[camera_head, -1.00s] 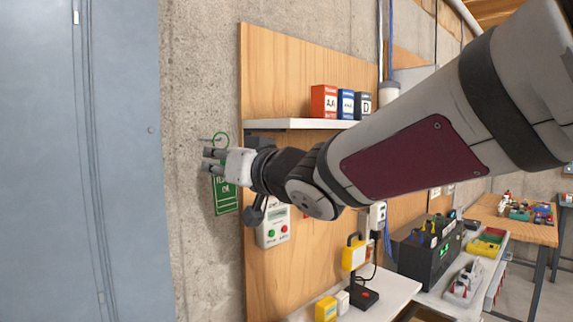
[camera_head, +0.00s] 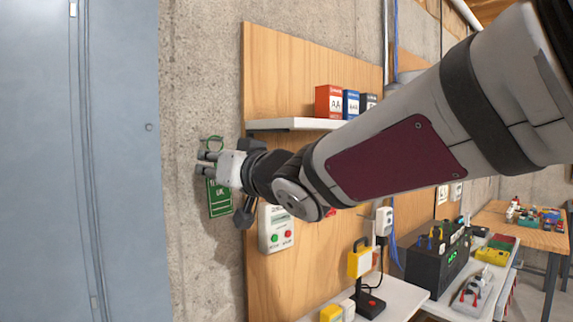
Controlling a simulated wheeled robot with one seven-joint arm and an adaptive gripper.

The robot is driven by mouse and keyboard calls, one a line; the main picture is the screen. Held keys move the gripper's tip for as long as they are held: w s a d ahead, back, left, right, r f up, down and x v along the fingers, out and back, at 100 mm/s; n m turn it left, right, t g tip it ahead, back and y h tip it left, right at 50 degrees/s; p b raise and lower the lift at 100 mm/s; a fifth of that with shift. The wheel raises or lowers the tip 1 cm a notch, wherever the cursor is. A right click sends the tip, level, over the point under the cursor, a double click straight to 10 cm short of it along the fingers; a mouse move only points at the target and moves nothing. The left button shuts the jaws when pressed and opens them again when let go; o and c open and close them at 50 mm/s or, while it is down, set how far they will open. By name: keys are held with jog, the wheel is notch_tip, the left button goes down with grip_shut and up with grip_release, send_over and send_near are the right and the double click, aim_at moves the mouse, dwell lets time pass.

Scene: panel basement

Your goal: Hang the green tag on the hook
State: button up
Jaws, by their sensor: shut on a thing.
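The green tag (camera_head: 219,198) is a flat rectangle with white lettering and a green loop (camera_head: 213,143) at its top. It hangs upright in front of the concrete wall, left of the wooden panel. My gripper (camera_head: 203,163) is shut on the tag near its upper part, and its fingers cover some of the tag. The hook cannot be made out clearly now; the loop and fingers are in the same spot on the wall. I cannot tell whether the loop is around it.
A shelf (camera_head: 290,124) with several small boxes is on the wooden panel (camera_head: 300,65). A white device (camera_head: 275,230) with red and green buttons is below it. A grey door (camera_head: 120,180) is at left. A bench (camera_head: 395,298) holds a yellow-headed stand (camera_head: 360,262).

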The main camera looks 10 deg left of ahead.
dwell(0.3)
jog(key=o, duration=0.8)
jog(key=shift+o, duration=0.2)
